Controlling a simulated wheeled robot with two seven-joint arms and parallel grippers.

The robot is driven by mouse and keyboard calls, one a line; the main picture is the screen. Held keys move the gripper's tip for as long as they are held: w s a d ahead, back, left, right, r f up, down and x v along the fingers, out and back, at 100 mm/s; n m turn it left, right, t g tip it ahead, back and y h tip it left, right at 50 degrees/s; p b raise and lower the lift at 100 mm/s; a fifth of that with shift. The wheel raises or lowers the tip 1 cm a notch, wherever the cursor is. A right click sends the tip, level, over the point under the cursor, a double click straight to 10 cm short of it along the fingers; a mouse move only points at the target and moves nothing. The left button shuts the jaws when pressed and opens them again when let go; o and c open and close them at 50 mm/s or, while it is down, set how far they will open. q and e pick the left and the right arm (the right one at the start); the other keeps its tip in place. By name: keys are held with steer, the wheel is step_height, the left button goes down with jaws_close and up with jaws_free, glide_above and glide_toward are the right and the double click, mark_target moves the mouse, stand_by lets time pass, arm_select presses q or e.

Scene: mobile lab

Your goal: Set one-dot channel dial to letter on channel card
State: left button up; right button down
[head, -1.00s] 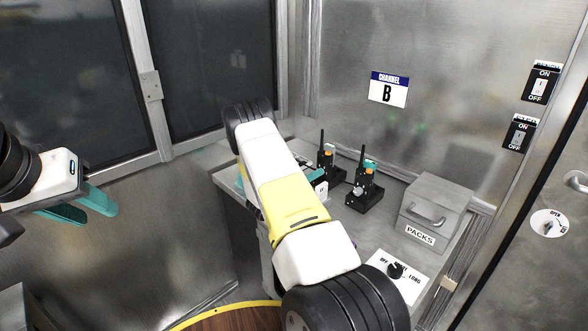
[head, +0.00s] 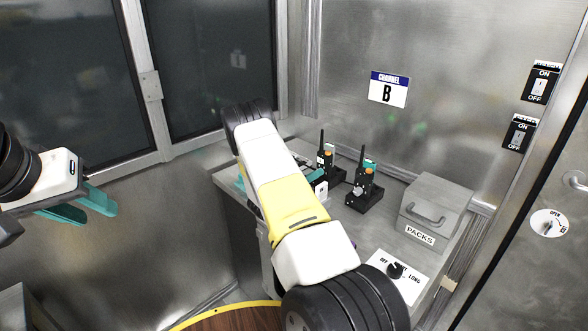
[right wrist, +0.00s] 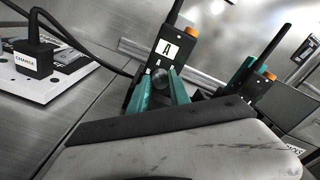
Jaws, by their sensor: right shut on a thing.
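The channel card (head: 388,91) on the back wall reads CHANNEL B. Two dark radios with antennas and orange knobs stand on the counter, the left one (head: 327,162) partly behind my right arm and the right one (head: 366,184) further along. In the right wrist view, the near radio (right wrist: 183,62) shows a white plate with the letter A (right wrist: 166,50). I cannot make out dots beside the dial. My left gripper (head: 80,207) is open and empty, far left, away from the counter.
A grey box marked PACKS (head: 435,210) stands right of the radios. A dial plate marked OFF and LONG (head: 398,275) lies in front of it. In the right wrist view, a plug marked CHARGE (right wrist: 36,60) with black cables sits at left. ON/OFF switches (head: 540,84) are on the wall.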

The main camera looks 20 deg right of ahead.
steer(key=m, duration=0.7)
steer(key=shift+m, duration=0.3)
steer(key=m, duration=0.6)
steer(key=shift+s, duration=0.1)
steer(key=shift+m, duration=0.4)
steer(key=c, duration=1.5)
jaws_free()
